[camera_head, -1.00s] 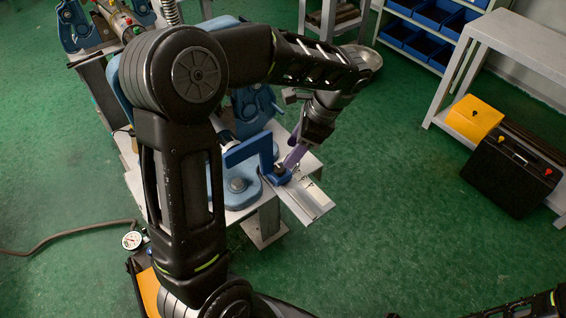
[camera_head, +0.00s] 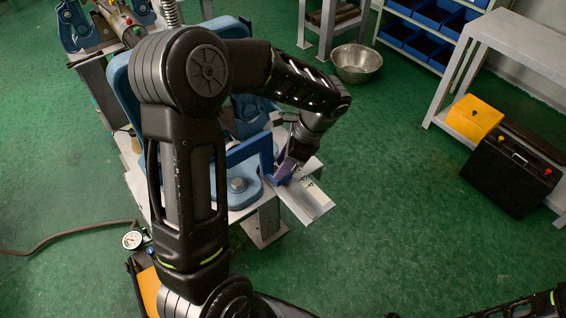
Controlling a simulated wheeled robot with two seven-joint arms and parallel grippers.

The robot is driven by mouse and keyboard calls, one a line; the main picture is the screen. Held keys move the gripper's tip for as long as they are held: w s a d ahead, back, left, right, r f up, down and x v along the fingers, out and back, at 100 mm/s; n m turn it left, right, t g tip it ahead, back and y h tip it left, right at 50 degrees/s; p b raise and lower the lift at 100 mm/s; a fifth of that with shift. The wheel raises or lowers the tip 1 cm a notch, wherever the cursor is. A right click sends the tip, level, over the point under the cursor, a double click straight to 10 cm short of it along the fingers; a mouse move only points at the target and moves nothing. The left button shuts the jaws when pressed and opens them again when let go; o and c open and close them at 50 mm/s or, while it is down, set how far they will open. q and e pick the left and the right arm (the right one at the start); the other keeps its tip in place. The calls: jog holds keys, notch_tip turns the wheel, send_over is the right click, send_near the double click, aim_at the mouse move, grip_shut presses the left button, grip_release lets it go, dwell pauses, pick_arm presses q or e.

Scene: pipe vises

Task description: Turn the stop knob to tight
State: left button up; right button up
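A blue upright stop bracket (camera_head: 262,153) stands at the near end of the vise bench, beside a pale metal rail (camera_head: 312,203). My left gripper (camera_head: 287,170) points down at the foot of this bracket, where the stop knob is. The gripper and its purple finger part cover the knob, so I cannot see which way it is turned. I cannot tell whether the fingers are open or shut on it. My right arm shows only at the bottom right corner, and its gripper is out of the picture.
Blue vise parts (camera_head: 240,190) sit close left of the bracket, partly behind my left arm. A metal bowl (camera_head: 356,63) stands on the floor beyond. A black case (camera_head: 510,175) and yellow box (camera_head: 473,117) are at the right. The green floor between is free.

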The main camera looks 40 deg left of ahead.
pick_arm(q)
grip_shut()
jog(key=shift+m, duration=0.4)
jog(key=m, duration=0.1)
jog(key=m+t, duration=0.1)
jog(key=m, duration=0.1)
jog(key=m+t+p, duration=0.1)
jog(key=shift+s+r, duration=0.1)
jog(key=shift+s, duration=0.15)
jog(key=m+t, duration=0.1)
jog(key=m, duration=0.1)
jog(key=m+t+p, duration=0.1)
jog(key=m, duration=0.2)
jog(key=shift+s, duration=0.15)
jog(key=shift+m, duration=0.4)
jog(key=shift+o, duration=2)
grip_release()
